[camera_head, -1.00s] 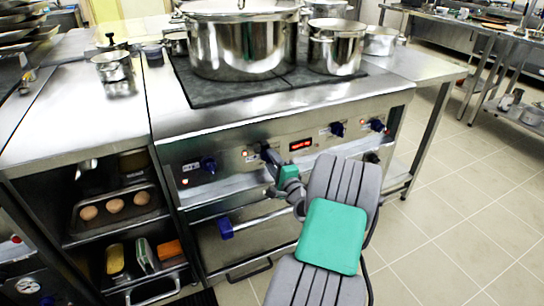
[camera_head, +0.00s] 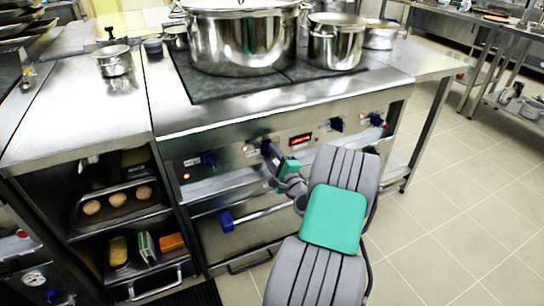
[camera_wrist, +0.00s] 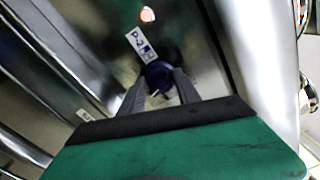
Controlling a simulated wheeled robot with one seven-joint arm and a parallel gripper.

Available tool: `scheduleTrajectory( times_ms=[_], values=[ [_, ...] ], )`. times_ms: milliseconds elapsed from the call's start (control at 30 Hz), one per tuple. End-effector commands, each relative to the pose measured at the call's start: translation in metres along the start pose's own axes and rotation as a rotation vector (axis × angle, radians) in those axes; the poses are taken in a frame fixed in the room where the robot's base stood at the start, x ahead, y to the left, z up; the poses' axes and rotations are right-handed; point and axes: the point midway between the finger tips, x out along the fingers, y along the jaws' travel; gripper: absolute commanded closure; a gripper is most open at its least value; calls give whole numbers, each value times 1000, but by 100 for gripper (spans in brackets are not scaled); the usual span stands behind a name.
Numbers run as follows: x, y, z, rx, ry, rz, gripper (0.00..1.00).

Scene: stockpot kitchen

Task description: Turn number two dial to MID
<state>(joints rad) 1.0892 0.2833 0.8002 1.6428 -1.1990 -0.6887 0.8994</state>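The number two dial is a dark blue knob (camera_wrist: 158,75) beside a white label reading "P2" (camera_wrist: 142,46). It shows in the wrist view between the tips of my two grey fingers, which appear to touch its sides. In the head view my gripper (camera_head: 270,152) is at the stove's front panel (camera_head: 235,165), over this dial, and mostly hides it. The dial's pointer and its MID mark cannot be made out.
An oven handle (camera_head: 262,213) runs below. A large stockpot (camera_head: 243,45) and smaller pot (camera_head: 336,45) stand on top. The floor at right is clear.

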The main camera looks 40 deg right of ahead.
Motion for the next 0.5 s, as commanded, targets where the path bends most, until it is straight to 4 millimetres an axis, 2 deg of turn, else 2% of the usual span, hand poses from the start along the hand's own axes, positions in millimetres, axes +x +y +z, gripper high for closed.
scheduleTrajectory(
  times_ms=[33, 200, 500],
  values=[
    [0, 0, 0, 0, 0, 0, 56],
    [0, 0, 0, 0, 0, 0, 42],
    [-3, 0, 0, 1, 1, 1, 42]
  ],
)
